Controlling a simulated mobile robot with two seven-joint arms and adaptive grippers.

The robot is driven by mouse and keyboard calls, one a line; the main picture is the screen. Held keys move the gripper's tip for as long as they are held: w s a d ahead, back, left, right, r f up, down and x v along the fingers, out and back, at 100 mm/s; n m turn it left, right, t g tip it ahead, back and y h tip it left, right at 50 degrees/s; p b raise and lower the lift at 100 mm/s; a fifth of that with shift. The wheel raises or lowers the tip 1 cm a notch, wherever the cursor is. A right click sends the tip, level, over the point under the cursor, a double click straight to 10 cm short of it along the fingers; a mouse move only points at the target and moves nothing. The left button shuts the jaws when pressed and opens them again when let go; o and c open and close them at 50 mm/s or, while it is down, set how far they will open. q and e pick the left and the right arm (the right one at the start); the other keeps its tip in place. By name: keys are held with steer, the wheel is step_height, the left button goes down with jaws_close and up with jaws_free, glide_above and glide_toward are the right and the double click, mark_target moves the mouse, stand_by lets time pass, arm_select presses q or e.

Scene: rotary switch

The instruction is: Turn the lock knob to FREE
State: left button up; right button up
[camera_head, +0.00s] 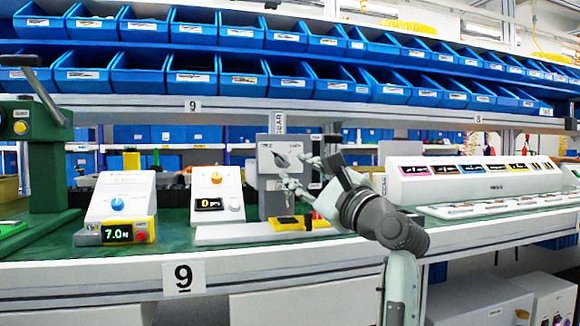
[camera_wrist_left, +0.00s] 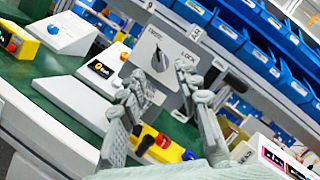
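The lock knob (camera_head: 282,160) is a small grey pointed knob on the pale front plate of a grey box (camera_head: 264,150). It also shows in the left wrist view (camera_wrist_left: 158,61), with the word LOCK on the plate to its right. My right gripper is not in view.
A yellow box with a red button (camera_head: 308,221) sits below the knob. White instruments with displays (camera_head: 215,195) (camera_head: 122,196) stand to the left. A long white panel with coloured labels (camera_head: 475,176) stands right. Blue bins (camera_head: 190,72) line the shelves behind.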

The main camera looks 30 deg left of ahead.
arm_select(q)
steer(key=v, duration=0.7)
steer(key=shift+d, duration=0.15)
steer(key=shift+f, duration=0.1)
